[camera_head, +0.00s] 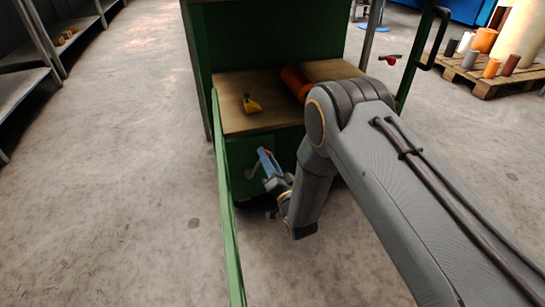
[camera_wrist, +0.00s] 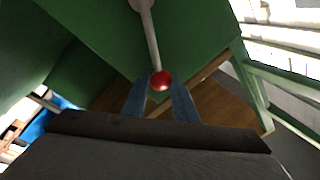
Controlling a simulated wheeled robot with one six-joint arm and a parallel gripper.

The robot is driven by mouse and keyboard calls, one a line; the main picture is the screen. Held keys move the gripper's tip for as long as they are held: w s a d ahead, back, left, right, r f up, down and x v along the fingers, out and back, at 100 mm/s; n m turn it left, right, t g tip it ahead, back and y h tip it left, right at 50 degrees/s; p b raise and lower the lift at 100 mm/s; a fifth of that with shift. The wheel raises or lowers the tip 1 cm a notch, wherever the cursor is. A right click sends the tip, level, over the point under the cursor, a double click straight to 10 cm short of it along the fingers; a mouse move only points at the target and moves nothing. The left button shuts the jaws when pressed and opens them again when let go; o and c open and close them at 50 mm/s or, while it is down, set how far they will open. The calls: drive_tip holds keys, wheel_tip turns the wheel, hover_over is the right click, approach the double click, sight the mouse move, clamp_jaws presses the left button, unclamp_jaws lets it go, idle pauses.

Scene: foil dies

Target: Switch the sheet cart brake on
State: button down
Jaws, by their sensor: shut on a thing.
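The sheet cart (camera_head: 232,160) is green with a wooden lower deck, and I look down on it in the head view. A grey lever on the cart's green panel ends in a red ball knob (camera_wrist: 161,80); I take it to be the brake lever. Its rod (camera_wrist: 150,35) runs up to the panel in the wrist view. My gripper (camera_head: 266,162) has blue fingers and is low at the cart's near panel. In the wrist view my gripper (camera_wrist: 160,88) is shut on the red knob, with a finger on each side. The lever's marked positions cannot be made out.
A yellow object (camera_head: 251,104) and an orange roll (camera_head: 295,82) lie on the deck. A green rail (camera_head: 226,200) runs along the cart's left side. Another red knob (camera_head: 390,60) shows at the right. A pallet (camera_head: 488,84) of rolls stands farther right. The left floor is clear.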

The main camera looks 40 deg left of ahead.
drive_tip(key=shift+s+f, duration=0.1)
drive_tip(key=c, duration=1.5)
unclamp_jaws()
drive_tip(key=shift+o, duration=0.3)
drive_tip(key=shift+d, duration=0.15)
drive_tip(key=p+v, duration=0.2)
drive_tip(key=v, duration=0.5)
drive_tip(key=shift+s+d, duration=0.2)
drive_tip(key=shift+d, duration=0.05)
